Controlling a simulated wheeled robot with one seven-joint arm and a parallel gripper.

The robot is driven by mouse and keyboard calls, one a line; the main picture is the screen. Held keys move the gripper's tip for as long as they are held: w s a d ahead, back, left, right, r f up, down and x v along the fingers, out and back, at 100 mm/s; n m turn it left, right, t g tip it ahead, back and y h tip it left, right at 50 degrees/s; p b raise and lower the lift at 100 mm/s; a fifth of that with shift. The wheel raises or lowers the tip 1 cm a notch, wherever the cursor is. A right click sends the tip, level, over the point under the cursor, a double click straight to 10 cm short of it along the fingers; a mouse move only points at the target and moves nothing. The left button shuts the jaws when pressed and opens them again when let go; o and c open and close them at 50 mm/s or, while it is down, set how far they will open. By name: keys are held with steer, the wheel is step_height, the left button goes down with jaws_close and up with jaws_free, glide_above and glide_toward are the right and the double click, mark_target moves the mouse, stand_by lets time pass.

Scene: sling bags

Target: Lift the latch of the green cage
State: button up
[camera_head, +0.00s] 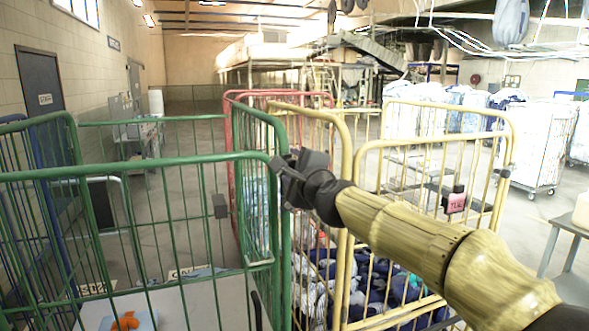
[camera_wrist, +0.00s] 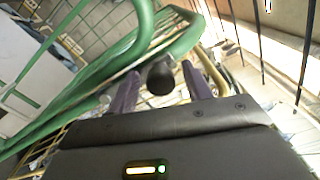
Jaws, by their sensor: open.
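The green cage (camera_head: 130,165) fills the left of the head view. Its green tubes also cross the upper left of the wrist view (camera_wrist: 145,25). My gripper (camera_head: 283,178) is at the cage's right upper corner, close to the green tubes. In the wrist view my gripper (camera_wrist: 160,88) is open, with one finger on each side of a dark, round-ended knob (camera_wrist: 160,77). The knob appears to be the latch part, beside the green tube. I cannot tell whether either finger touches it. My gripper hides this spot in the head view.
A yellow cage (camera_head: 432,142) with dark blue and white cloth (camera_head: 385,290) stands right of the green cage, under my arm. A red cage (camera_head: 232,150) stands behind. A dark block (camera_head: 220,206) hangs on the green cage's bars. An orange item (camera_head: 125,321) lies inside the green cage.

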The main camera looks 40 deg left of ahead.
steer(key=b+v, duration=1.2)
steer(key=v, duration=0.5)
steer(key=shift+d+b, duration=0.15)
steer(key=shift+b, duration=0.25)
steer(key=shift+f, duration=0.15)
steer(key=w+d+f+n+h+p, duration=0.1)
steer(key=w+d+f+n+h, duration=0.2)
steer(key=d+f, duration=0.5)
steer(key=w+d+f+h+p, duration=0.1)
steer(key=w+d+f+h, duration=0.4)
steer(key=f, duration=0.6)
steer(key=w+d+f+n+h+p, duration=0.1)
steer(key=w+d+f+n+h, duration=0.15)
steer(key=d+f, duration=0.65)
steer(key=s+d+f+n+g+h, duration=0.2)
steer(key=s+d+f+g, duration=0.1)
steer(key=s+d+f, duration=0.4)
steer(key=s+d+f+n+g+h+p, duration=0.1)
steer(key=s+d+f+n+g+h, duration=0.1)
steer(key=s+d+f, duration=0.6)
steer(key=d+f+g+h, duration=0.1)
steer(key=d+f, duration=0.2)
steer(key=d, duration=0.4)
steer(key=shift+f+g, duration=0.3)
steer(key=shift+f, duration=0.05)
